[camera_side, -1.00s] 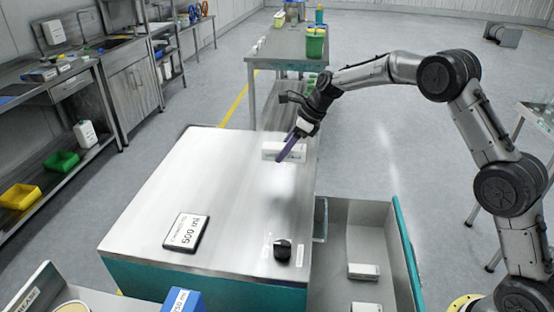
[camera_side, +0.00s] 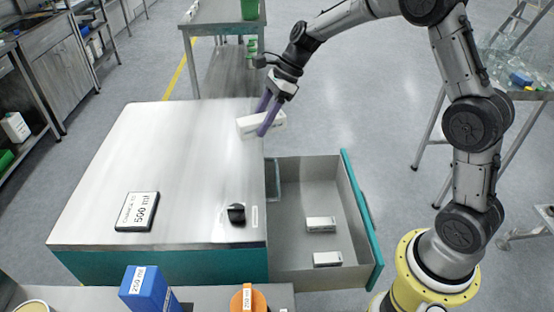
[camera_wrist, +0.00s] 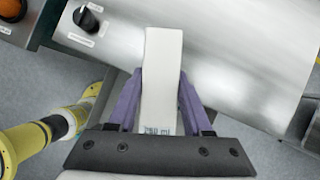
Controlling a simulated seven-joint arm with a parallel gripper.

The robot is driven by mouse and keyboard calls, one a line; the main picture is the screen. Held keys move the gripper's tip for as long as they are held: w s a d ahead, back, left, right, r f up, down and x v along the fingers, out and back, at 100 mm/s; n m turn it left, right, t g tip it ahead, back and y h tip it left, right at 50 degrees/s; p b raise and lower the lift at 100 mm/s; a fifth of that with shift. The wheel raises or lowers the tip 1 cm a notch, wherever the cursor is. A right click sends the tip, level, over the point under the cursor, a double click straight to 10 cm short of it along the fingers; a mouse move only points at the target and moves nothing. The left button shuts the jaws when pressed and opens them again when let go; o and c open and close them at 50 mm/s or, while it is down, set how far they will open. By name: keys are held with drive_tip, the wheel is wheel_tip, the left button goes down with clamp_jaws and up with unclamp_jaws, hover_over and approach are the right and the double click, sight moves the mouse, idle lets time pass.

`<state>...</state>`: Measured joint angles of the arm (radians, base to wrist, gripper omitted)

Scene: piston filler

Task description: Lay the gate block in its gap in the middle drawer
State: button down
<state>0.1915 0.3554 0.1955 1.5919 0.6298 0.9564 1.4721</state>
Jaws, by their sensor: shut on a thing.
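My gripper (camera_side: 268,116) has purple fingers shut on a white block (camera_side: 247,128) with a dark printed label. It holds the block in the air over the far right corner of the steel cabinet top, near the drawer's far end. In the wrist view the fingers (camera_wrist: 160,92) clasp the sides of the white block (camera_wrist: 162,58), with print reading about "250 ml" at its near end. The open drawer (camera_side: 356,205) has grey walls and a teal front. Two white labelled blocks lie in it, one in the middle (camera_side: 321,224) and one nearer the camera (camera_side: 327,259).
The cabinet top (camera_side: 190,160) carries a "500 ml" sign (camera_side: 137,211) and a black knob (camera_side: 236,213), which also shows in the wrist view (camera_wrist: 85,17). A blue 250 ml block (camera_side: 150,290) and an orange item (camera_side: 248,299) stand in front. The drawer's far part is clear.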

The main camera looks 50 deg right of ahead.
drive_tip(key=s+d+f+n+g+h, duration=0.4)
drive_tip(key=f+n, duration=0.3)
drive_tip(key=n, duration=0.5)
drive_tip(key=s+d+f+n+g+h, duration=0.1)
drive_tip(key=s+d+f+n+g, duration=0.35)
drive_tip(key=f+n, duration=0.5)
wheel_tip(320, 180, up, 25)
drive_tip(key=n, duration=0.2)
drive_tip(key=m+t+y, duration=0.4)
drive_tip(key=m+t, duration=0.6)
drive_tip(key=m, duration=1.8)
hover_over(191, 148)
drive_tip(key=s+d, duration=0.2)
drive_tip(key=shift+n, duration=0.25)
drive_tip(key=f, duration=1.4)
drive_tip(key=shift+w+a+f, duration=0.2)
drive_tip(key=shift+a+f, duration=0.05)
drive_tip(key=shift+f, duration=0.1)
drive_tip(key=shift+w+f, duration=0.15)
drive_tip(key=shift+f, duration=1.6)
